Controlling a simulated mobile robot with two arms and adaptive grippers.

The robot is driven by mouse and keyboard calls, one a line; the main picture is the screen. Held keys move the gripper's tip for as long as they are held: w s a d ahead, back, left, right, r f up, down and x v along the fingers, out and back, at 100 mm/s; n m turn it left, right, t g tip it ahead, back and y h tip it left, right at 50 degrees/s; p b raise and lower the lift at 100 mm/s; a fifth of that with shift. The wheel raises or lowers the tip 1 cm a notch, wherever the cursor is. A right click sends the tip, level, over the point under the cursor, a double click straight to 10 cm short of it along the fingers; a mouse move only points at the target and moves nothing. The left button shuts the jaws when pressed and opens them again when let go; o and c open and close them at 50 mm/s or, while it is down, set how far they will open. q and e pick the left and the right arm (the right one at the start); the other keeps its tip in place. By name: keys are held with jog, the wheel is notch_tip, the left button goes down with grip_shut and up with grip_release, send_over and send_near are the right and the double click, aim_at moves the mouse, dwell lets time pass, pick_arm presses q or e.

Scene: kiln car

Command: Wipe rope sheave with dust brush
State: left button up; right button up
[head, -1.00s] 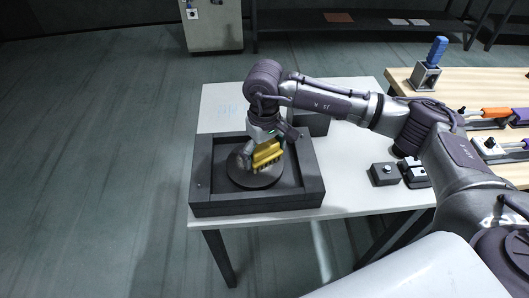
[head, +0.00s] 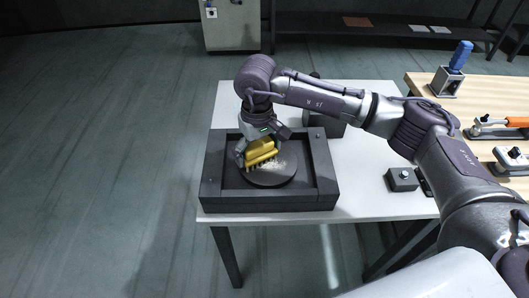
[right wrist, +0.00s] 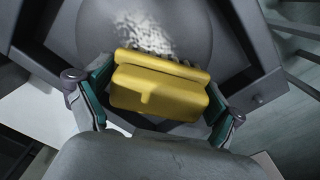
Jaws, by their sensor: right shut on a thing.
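The rope sheave (head: 270,181) appears as a dark round disc lying flat inside a square black frame (head: 322,165) on the white table. Pale speckled dust (head: 285,160) lies on its upper right part in the head view; a pale patch (right wrist: 143,32) also shows on the disc in the right wrist view. My right gripper (head: 258,147) is shut on the yellow dust brush (head: 262,152), bristles down over the disc. In the right wrist view its fingers grip both ends of the yellow block (right wrist: 160,92). Bristle contact is hard to tell. My left gripper is out of view.
The white table (head: 365,185) is clear just right of the frame. A small dark box with a knob (head: 402,180) stands farther right. A wooden bench (head: 490,95) holds a blue-handled tool (head: 461,55) and an orange-handled one (head: 517,122). A dark block stands behind the frame.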

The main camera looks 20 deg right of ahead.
dwell(0.4)
jog(key=shift+w+a+b, duration=0.3)
jog(key=shift+a+b, duration=0.15)
jog(key=shift+a, duration=0.5)
jog(key=shift+w+a+b, duration=0.25)
jog(key=shift+a+b, duration=0.15)
jog(key=shift+a, duration=0.8)
jog(key=shift+a, duration=0.1)
jog(key=shift+s+d+b, duration=0.25)
jog(key=shift+d+b, duration=0.2)
jog(key=shift+d, duration=0.4)
jog(key=shift+s+d, duration=0.15)
jog(key=shift+d, duration=0.45)
jog(key=shift+s+d, duration=0.15)
jog(key=shift+d, duration=0.4)
jog(key=shift+d, duration=0.15)
